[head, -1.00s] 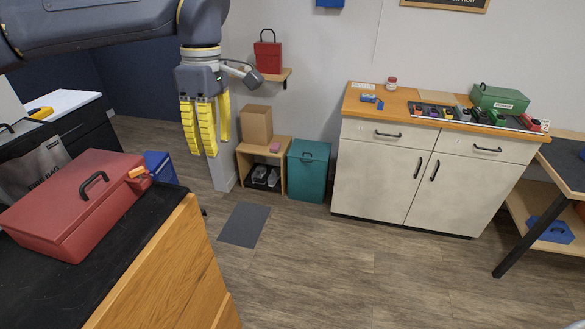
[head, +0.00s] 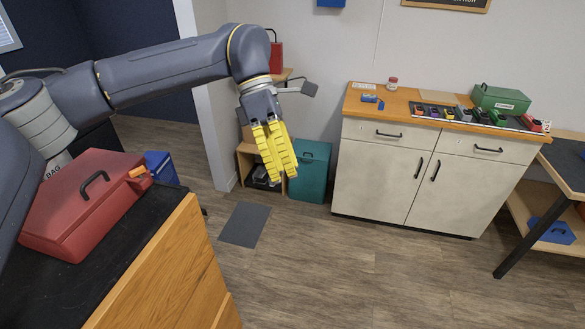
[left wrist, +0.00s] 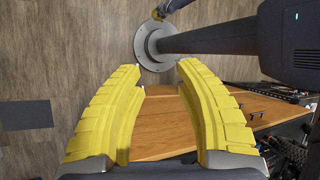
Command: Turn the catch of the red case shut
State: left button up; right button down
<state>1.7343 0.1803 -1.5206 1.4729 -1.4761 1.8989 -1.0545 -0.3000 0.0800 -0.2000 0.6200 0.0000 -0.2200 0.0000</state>
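The red case (head: 75,215) stands on the black top of a wooden cabinet at the left of the head view. Its lid looks down, with a black handle (head: 95,182) on it. The orange catch (head: 138,172) is at the case's right end; its exact turn is too small to tell. My left gripper (head: 283,178), with yellow fingers, hangs in the air over the floor, well right of the case and touching nothing. In the left wrist view its fingers (left wrist: 160,68) are apart and empty.
The cabinet's black top (head: 125,245) has a wooden edge facing the gripper. A blue bin (head: 160,167) stands behind it. A teal bin (head: 311,172) and a white cabinet (head: 420,180) stand at the back. The floor between is clear, with a grey mat (head: 244,224).

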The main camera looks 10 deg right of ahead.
pick_arm(q)
jog(key=shift+s+d, duration=0.25)
jog(key=shift+d, duration=0.25)
jog(key=shift+c, duration=1.4)
jog(key=w+a+r+n+t+y, duration=0.35)
jog(key=w+a+r, duration=0.25)
jog(key=w+a, duration=0.6)
notch_tip(320, 180, up, 5)
jog(key=n+y, duration=0.3)
jog(key=n, duration=0.3)
send_over(137, 169)
jog(key=w+d, duration=0.4)
jog(key=d, duration=0.1)
jog(key=x, duration=1.6)
jog(key=shift+s+d, duration=0.1)
jog(key=shift+s, duration=0.25)
